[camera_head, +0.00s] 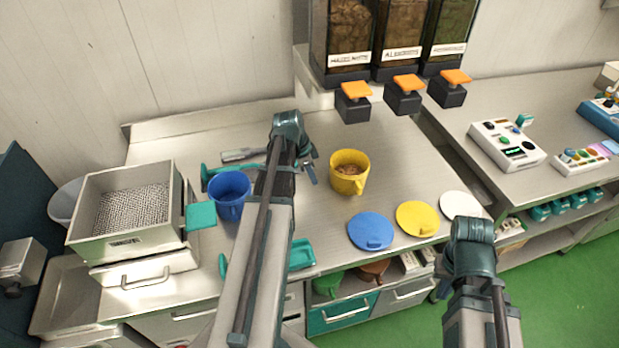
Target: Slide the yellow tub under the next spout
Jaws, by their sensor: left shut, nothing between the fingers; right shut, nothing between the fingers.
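The yellow tub (340,182) stands upright on the steel bench with brown pieces inside. In the picture it is below the leftmost of three dark spouts (354,108). The middle spout (405,102) and right spout (448,95) are further right; each has an orange top. I cannot tell how exactly the tub lines up under the left spout. My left gripper (313,178) is shut and empty, just left of the tub, with a small gap in the picture. My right gripper (438,292) is shut and empty, low at the bench's front edge, partly hidden by its arm.
A blue tub (230,196) stands left of my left arm. Blue (371,231), yellow (417,218) and white (459,206) lids lie along the front. A box with mesh (125,212) is at the left. The bench right of the yellow tub is clear up to a gap before the side bench.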

